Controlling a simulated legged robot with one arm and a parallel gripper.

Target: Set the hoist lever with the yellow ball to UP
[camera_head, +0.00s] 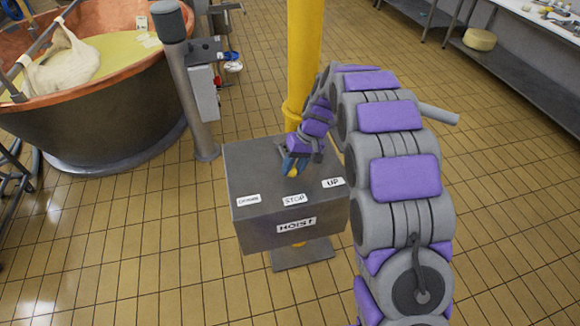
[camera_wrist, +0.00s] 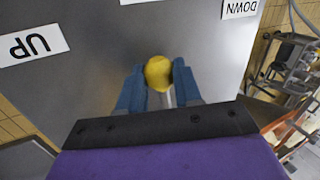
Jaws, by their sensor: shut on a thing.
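The grey hoist box (camera_head: 265,235) stands on a post in the middle of the head view. Its top carries the labels DOWN (camera_head: 248,200), STOP (camera_head: 293,199) and UP (camera_head: 332,182), from left to right. My gripper (camera_head: 294,171) is over the top, behind the STOP label. In the wrist view, its blue fingers (camera_wrist: 158,85) are shut around the yellow ball (camera_wrist: 158,73) of the lever. A short piece of the pale lever rod (camera_wrist: 168,97) shows below the ball. The lever's base is hidden by my gripper.
A yellow column (camera_head: 303,55) rises right behind the box. A grey post (camera_head: 186,90) and a large copper vat (camera_head: 100,110) stand to the left. A bench (camera_head: 545,25) runs along the upper right. Tiled floor is clear in front.

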